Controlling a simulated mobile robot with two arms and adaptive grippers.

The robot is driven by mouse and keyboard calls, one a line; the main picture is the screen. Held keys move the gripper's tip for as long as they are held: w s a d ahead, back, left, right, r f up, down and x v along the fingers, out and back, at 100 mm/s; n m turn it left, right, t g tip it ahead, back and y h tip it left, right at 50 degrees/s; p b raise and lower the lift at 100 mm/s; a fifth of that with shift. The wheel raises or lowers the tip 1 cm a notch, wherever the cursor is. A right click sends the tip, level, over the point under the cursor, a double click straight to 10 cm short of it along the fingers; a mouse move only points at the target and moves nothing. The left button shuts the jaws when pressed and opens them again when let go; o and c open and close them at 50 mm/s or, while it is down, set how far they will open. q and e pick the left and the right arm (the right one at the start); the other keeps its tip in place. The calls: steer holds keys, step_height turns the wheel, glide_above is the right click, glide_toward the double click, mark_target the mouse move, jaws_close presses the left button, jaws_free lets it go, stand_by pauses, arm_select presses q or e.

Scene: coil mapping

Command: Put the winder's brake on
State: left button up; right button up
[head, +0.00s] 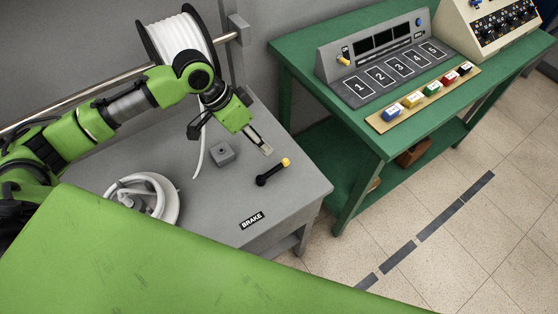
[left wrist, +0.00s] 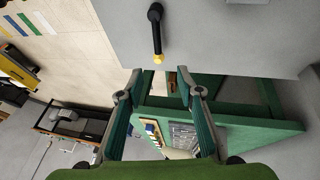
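The brake lever (head: 268,176) is a black arm with a yellow knob (head: 286,162), on the grey winder table near its right edge. A BRAKE label (head: 252,220) lies in front of it. The lever (left wrist: 156,32) also shows at the top of the left wrist view, knob toward my gripper. My left gripper (head: 260,145) is above and behind the lever, apart from it. In the left wrist view its two fingers (left wrist: 160,95) are spread with nothing between them. My right gripper is not in view.
A grey block (head: 222,154) with a small knob stands left of the lever. A white cable reel (head: 182,38) is behind, and a coil winding head (head: 145,196) is at the left. A green table (head: 355,128) with a console and colored buttons stands to the right.

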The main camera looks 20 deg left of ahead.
mark_target(280, 164)
arm_select(q)
steer(key=x, duration=0.4)
steer(key=p+x, duration=0.1)
steer(key=x, duration=0.7)
steer(key=shift+s+d+p, duration=0.1)
steer(key=shift+s+p, duration=0.15)
steer(key=shift+p, duration=0.1)
steer(key=shift+f, duration=0.1)
jaws_close()
